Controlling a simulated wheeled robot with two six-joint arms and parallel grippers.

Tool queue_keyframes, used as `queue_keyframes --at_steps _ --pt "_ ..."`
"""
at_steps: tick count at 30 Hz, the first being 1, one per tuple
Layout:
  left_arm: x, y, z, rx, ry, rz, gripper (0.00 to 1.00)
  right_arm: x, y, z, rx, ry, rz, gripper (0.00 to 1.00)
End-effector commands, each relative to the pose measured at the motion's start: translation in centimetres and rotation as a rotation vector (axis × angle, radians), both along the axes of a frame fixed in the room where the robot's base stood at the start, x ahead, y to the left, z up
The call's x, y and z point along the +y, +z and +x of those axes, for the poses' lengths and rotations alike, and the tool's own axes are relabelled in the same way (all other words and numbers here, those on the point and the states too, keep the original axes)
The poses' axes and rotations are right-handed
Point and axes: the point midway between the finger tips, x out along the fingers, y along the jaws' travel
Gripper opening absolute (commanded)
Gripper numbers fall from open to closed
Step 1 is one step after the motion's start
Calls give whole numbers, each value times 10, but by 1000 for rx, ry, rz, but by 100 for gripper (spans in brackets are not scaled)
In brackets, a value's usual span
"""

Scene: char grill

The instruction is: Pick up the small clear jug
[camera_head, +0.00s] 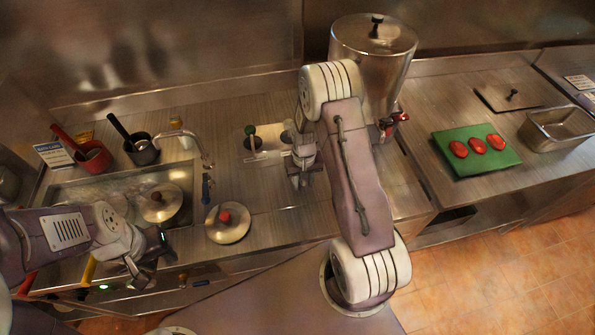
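I cannot make out a small clear jug with certainty. My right gripper (300,180) points down over the counter, beside a metal insert (262,155) with a green-knobbed item in it. Its fingers are small and partly covered by my own wrist, so their opening is unclear. My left gripper (143,275) is low at the left, over the front edge of the sink (187,175). Its fingers are dark and I cannot tell whether they are open.
A large steel urn (375,60) with a red tap stands behind my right arm. Two pots, a red-handled one (95,158) and a black one (142,152), stand behind the sink. A green board (475,150) holds red pieces at right.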

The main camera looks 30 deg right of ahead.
Motion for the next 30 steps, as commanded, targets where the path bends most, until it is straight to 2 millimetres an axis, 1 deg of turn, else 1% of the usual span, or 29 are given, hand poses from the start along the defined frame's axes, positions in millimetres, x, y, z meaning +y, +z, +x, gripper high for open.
queue_keyframes --at_steps 1,3,30 --pt "0 0 0 0 0 0 38 0 0 0 0 0 0 16" --pt "0 0 0 0 0 0 38 0 0 0 0 0 0 0" --pt "0 0 0 0 0 0 38 0 0 0 1 0 0 0"
